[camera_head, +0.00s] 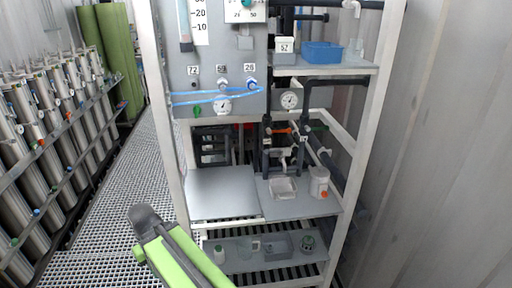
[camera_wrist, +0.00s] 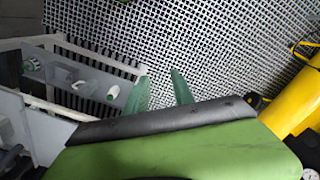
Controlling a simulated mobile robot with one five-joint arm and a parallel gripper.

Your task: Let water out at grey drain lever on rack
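The rack (camera_head: 157,85) is a white frame with a grey gauge panel, standing ahead in the head view. Dark pipes (camera_head: 266,150) run down under its panel. An orange handle (camera_head: 281,131) and a green handle (camera_head: 318,128) show among them. I cannot surely pick out the grey drain lever; it is too small or hidden there. A clear shallow tray (camera_head: 283,188) sits on the shelf below the pipes. In the wrist view my gripper (camera_wrist: 161,82) has its two green fingers apart, with nothing between them, over the grating and beside the rack's lower shelf.
A white jar (camera_head: 319,183) stands right of the tray. A blue bin (camera_head: 322,53) is on the upper shelf. The lower shelf (camera_head: 236,262) holds small vessels. Steel cylinders (camera_head: 55,125) line the left. The grating walkway (camera_head: 120,190) is clear. Yellow equipment (camera_wrist: 296,100) shows in the wrist view.

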